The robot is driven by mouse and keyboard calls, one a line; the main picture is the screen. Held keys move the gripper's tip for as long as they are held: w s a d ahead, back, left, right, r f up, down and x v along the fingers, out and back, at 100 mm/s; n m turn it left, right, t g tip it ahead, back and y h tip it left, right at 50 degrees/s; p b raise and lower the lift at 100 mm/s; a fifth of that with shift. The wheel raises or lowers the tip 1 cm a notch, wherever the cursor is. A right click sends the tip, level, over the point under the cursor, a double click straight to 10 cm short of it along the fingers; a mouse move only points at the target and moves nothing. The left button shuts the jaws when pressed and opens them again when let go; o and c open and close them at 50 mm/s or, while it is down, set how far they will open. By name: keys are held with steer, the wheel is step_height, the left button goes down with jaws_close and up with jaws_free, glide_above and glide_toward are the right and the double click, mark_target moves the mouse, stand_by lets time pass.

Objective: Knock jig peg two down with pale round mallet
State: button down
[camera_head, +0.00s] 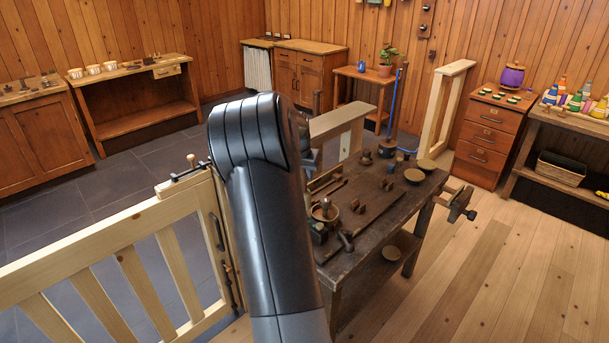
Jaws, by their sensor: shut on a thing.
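My arm (262,215) rises through the middle of the view and bends away. A dark part of my gripper (311,157) shows just right of the bend; its fingertips and what they hold are hidden. A dark workbench (385,222) stands beyond and to the right. Small brown upright pieces stand on it in pairs, one pair near the middle (359,206) and another farther back (388,185). I cannot tell which is jig peg two. A dark hammer-like tool (346,240) lies near the front. I cannot make out the pale round mallet.
A bowl (326,213) and small dishes (414,175) also sit on the bench. A vise (461,205) juts from its right side. A pale wooden gate (115,265) stands at the left front. The plank floor (530,270) at right is clear.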

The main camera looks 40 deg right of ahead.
steer(key=shift+r, duration=3)
steer(key=shift+f, duration=0.1)
